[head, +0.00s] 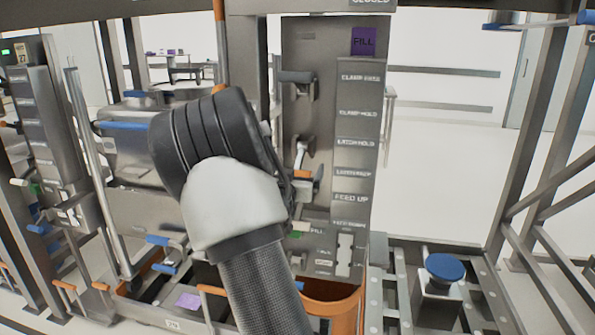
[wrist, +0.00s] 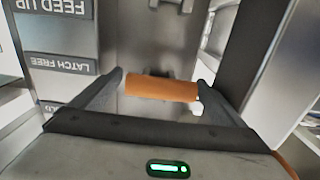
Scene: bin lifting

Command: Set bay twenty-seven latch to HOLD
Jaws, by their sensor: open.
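In the wrist view, which sees the panel upside down, my gripper (wrist: 160,88) is open. An orange handle (wrist: 160,89) lies crosswise between its fingertips, and I cannot tell whether they touch it. In the head view my arm hides most of the gripper, and an orange handle end (head: 303,174) shows beside it. The handle is about level with the LATCH FREE label (wrist: 60,64), which also shows in the head view (head: 353,173). The LATCH HOLD label (head: 355,142) is just above that one.
The grey label column (head: 370,95) stands right of the handle, with a purple FILL tag (head: 364,41) above. Grey levers (head: 297,78) project higher on the panel. An orange bin (head: 332,307) is below. A blue round knob (head: 445,267) stands at lower right.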

